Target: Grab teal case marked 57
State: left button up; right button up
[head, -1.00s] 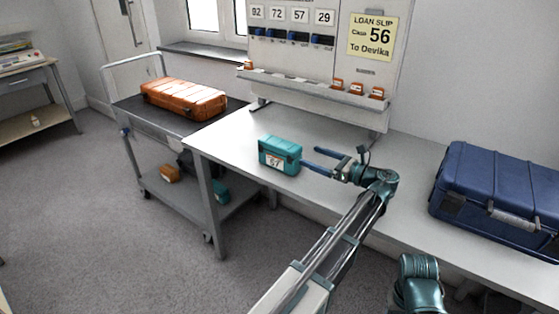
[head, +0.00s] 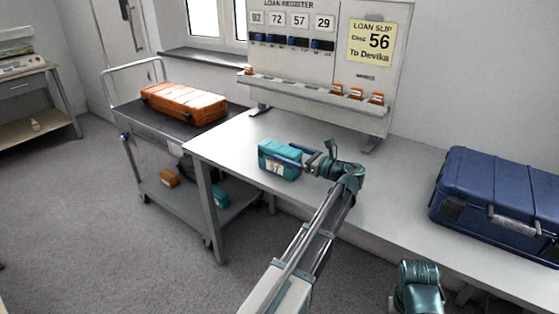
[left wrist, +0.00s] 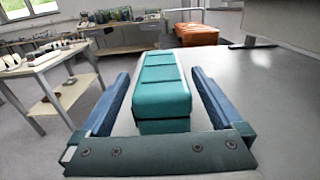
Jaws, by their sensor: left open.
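The teal case (head: 268,164) stands on the grey bench near its left end. Its white label is partly covered now. In the left wrist view the case (left wrist: 162,92) lies between the two blue fingers, with a gap on each side. My left gripper (head: 287,153) is open around the case, one finger along each side; the open fingers also show in the left wrist view (left wrist: 160,74). My right gripper is out of view.
An orange case (head: 184,102) lies on the trolley (head: 140,112) left of the bench (head: 225,150). A large blue case (head: 497,195) stands at the bench's right. The loan register board (head: 300,55) stands behind, with a slip reading 56.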

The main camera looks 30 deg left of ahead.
aim_at(280, 150)
pick_arm(q)
jog(key=a, duration=0.4)
jog(key=shift+w, duration=0.25)
grip_shut()
